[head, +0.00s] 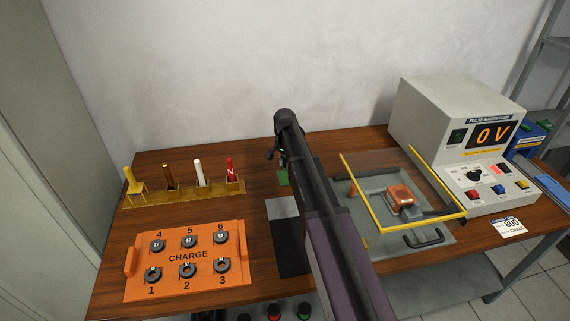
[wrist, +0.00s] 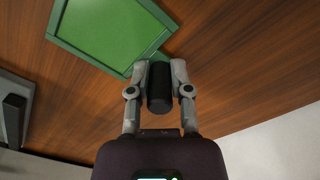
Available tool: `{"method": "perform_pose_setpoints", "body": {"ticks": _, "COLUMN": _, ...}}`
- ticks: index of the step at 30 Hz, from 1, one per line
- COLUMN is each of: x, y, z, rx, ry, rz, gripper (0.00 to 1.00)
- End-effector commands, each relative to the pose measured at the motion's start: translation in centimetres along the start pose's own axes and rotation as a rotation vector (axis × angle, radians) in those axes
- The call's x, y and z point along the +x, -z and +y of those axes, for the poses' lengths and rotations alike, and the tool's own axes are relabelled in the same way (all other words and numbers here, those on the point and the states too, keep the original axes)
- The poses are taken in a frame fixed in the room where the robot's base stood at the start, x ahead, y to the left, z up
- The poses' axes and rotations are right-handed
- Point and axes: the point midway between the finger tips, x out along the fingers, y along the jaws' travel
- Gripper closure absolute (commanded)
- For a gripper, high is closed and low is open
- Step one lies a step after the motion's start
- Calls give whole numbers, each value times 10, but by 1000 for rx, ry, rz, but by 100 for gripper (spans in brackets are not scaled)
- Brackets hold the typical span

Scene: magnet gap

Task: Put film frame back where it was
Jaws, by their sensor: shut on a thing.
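The film frame (wrist: 108,30) is a flat green panel with a darker green rim and a short stem leading to a black handle (wrist: 160,90). In the wrist view my gripper (wrist: 160,68) is shut on that handle, one finger on each side. The frame extends to the upper left of the fingers, over the wooden table; whether it touches the table I cannot tell. In the head view only a small green part (head: 283,177) shows beside my arm, which hides the rest, and my gripper is mostly hidden behind the arm.
A brass rack (head: 180,196) with upright sticks and an orange CHARGE tray (head: 235,250) with ring magnets are left of my arm. Right are a yellow-edged clear guard (head: 378,210) over a grey tray with an orange block (head: 401,197), and a pulse magnetizer (head: 440,115) reading 0 V.

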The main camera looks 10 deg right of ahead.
Motion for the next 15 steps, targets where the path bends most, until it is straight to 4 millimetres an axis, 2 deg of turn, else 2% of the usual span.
{"method": "perform_pose_setpoints", "body": {"ticks": 2, "x": 3, "y": 0, "z": 0, "rx": 0, "ry": 0, "rz": 0, "gripper": 100}}
{"method": "perform_pose_setpoints", "body": {"ticks": 3, "x": 3, "y": 0, "z": 0, "rx": 0, "ry": 0, "rz": 0, "gripper": 70}}
{"method": "perform_pose_setpoints", "body": {"ticks": 6, "x": 2, "y": 0, "z": 0, "rx": 0, "ry": 0, "rz": 0, "gripper": 41}}
{"method": "perform_pose_setpoints", "body": {"ticks": 15, "x": 2, "y": 0, "z": 0, "rx": 0, "ry": 0, "rz": 0, "gripper": 39}}
